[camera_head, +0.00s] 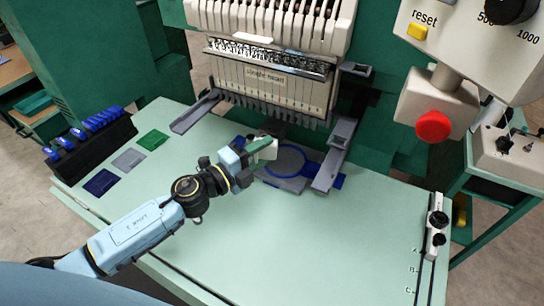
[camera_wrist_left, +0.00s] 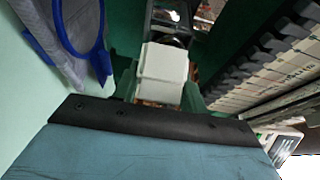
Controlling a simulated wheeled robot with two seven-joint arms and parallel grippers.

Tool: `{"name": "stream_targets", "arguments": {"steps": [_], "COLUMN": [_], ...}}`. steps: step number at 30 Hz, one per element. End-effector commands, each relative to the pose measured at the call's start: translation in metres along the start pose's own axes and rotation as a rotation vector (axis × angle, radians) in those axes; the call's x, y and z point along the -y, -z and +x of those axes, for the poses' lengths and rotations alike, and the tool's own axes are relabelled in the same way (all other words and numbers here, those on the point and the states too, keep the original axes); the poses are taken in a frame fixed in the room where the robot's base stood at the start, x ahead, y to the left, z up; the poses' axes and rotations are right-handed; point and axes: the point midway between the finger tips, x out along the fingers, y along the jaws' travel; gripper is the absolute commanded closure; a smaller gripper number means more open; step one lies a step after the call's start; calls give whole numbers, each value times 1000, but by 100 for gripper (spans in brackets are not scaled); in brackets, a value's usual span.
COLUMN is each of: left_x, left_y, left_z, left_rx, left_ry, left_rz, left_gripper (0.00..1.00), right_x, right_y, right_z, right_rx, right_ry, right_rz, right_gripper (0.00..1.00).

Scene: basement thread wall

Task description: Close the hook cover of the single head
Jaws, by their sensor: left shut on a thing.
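The single embroidery head (camera_head: 275,80) stands at the back centre, with a row of needles along its lower edge. A small white block, which looks like the hook cover (camera_head: 269,149), is at the tip of my left gripper (camera_head: 262,147), below the head. In the left wrist view the white cover (camera_wrist_left: 163,72) sits between the green fingers (camera_wrist_left: 160,88), which are shut on it. Whether the cover is open or closed cannot be told, as the gripper hides part of it. My right gripper is not in view.
A blue hoop (camera_head: 287,160) with grey fabric lies just right of the gripper; it also shows in the left wrist view (camera_wrist_left: 75,40). Grey arms (camera_head: 335,155) flank it. A thread rack (camera_head: 90,140) and coloured swatches lie left. The front table (camera_head: 300,240) is clear.

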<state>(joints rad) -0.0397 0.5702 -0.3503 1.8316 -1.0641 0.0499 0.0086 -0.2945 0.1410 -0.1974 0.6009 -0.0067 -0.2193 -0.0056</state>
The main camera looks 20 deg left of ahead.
Motion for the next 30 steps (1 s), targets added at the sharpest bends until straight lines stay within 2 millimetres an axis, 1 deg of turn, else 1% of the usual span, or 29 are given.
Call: {"name": "stream_targets", "arguments": {"steps": [1, 6, 15, 16, 17, 26, 30], "left_x": [-3, -2, -2, -2, -2, -1, -2], "left_y": [-1, -2, -2, -2, -2, -2, -2], "left_z": [-1, -1, -1, -1, -1, -1, -11], "left_rx": [-7, -21, -21, -21, -21, -20, -20], "left_ry": [-4, -4, -4, -4, -4, -3, -3], "left_rz": [-1, -2, -3, -3, -3, -1, -1], "left_gripper": [99, 99, 99, 57, 53, 53, 53], "right_x": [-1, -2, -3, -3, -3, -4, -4], "right_y": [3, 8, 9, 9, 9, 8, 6], "right_z": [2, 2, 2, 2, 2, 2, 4], "right_rx": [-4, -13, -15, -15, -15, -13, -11], "right_ry": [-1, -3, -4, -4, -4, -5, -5], "right_rz": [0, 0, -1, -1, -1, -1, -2], "right_gripper": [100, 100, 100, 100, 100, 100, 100]}}
